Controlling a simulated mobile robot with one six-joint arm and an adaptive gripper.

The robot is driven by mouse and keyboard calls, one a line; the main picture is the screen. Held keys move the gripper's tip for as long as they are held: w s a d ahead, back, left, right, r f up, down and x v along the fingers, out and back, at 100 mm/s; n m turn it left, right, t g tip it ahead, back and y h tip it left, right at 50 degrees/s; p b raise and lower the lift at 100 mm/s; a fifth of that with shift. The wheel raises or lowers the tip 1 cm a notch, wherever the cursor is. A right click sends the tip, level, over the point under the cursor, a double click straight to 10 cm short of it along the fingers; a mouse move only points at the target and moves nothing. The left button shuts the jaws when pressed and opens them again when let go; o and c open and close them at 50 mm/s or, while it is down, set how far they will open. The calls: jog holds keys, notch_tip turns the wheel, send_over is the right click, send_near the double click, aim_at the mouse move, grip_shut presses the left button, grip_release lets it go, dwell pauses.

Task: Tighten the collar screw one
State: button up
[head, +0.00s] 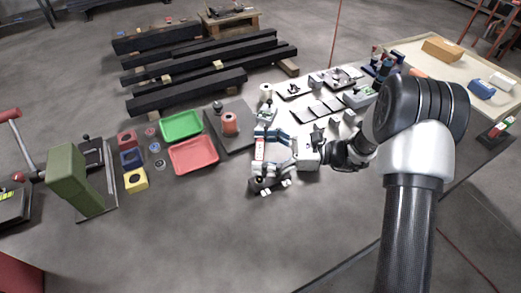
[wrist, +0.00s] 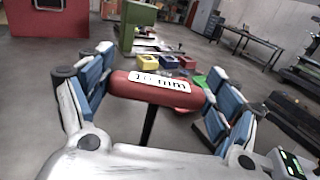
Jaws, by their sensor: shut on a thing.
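My gripper (head: 266,160) reaches left from my arm over the dark workbench in the head view. In the wrist view my gripper (wrist: 155,92) has its blue-padded fingers at both ends of a red tool handle (wrist: 122,86). The handle has a white label reading "10 mm", and a dark shaft runs down from it. The red handle and white label also show between the fingers in the head view (head: 259,151). The tool's lower tip is hidden. I cannot make out collar screw one in either view.
A green tray (head: 181,125) and a red tray (head: 193,155) lie left of my gripper. A dark plate with an orange-brown spool (head: 229,124) is behind it. Small red, blue and yellow blocks (head: 136,180) and a green post (head: 75,180) stand further left. The front bench area is clear.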

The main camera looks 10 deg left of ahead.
jog(key=c, duration=0.3)
jog(key=shift+c, duration=0.2)
jog(key=shift+t, duration=0.3)
jog(key=shift+r+m+t+p, duration=0.1)
jog(key=shift+m+t+p, duration=0.2)
jog(key=shift+m+p, duration=0.1)
jog(key=shift+m+t, duration=0.5)
jog(key=shift+t, duration=0.3)
